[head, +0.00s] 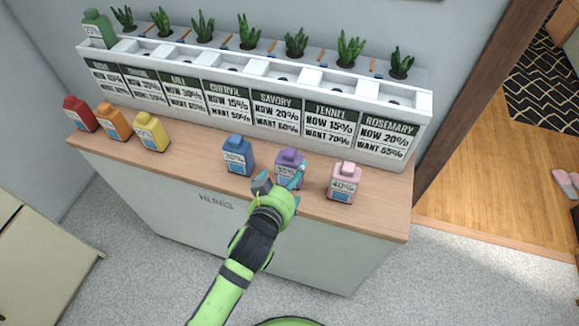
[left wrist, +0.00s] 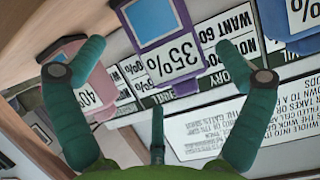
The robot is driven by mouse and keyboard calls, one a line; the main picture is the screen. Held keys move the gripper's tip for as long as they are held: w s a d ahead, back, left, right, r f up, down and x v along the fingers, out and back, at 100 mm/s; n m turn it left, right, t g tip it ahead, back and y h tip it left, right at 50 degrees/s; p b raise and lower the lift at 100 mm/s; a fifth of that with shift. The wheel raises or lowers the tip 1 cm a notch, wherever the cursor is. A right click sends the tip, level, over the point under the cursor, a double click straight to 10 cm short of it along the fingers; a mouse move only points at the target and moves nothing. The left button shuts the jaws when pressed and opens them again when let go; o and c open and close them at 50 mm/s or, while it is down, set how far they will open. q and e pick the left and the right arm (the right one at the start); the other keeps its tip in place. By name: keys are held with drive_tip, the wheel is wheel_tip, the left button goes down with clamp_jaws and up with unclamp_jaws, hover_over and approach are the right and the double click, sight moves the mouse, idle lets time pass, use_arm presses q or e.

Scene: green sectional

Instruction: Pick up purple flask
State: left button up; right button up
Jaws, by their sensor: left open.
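The purple flask (head: 290,156) stands upright on the wooden counter top, between a blue and a pink flask. My left gripper (head: 281,177) is just in front of it, with its fingers open and pointing at it, and partly covers its lower front. In the left wrist view the purple flask (left wrist: 186,14) with its "35%" label appears upside down, in the space between the open fingertips of the left gripper (left wrist: 158,47). No finger clearly touches it. My right gripper is not in view.
A blue flask (head: 238,154) stands to the left and a pink flask (head: 344,182) close on the right. Red (head: 80,113), orange (head: 114,121) and yellow (head: 151,131) flasks are farther left. Behind is a white labelled rack (head: 250,72) holding a green flask (head: 98,28).

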sight(292, 174)
use_arm(q)
drive_tip(key=shift+p+x, duration=0.35)
drive_tip(key=shift+x, duration=2.05)
drive_tip(key=shift+s+d+f, duration=0.1)
drive_tip(key=shift+f, duration=0.05)
drive_tip(key=shift+c, duration=0.4)
drive_tip(key=c, duration=1)
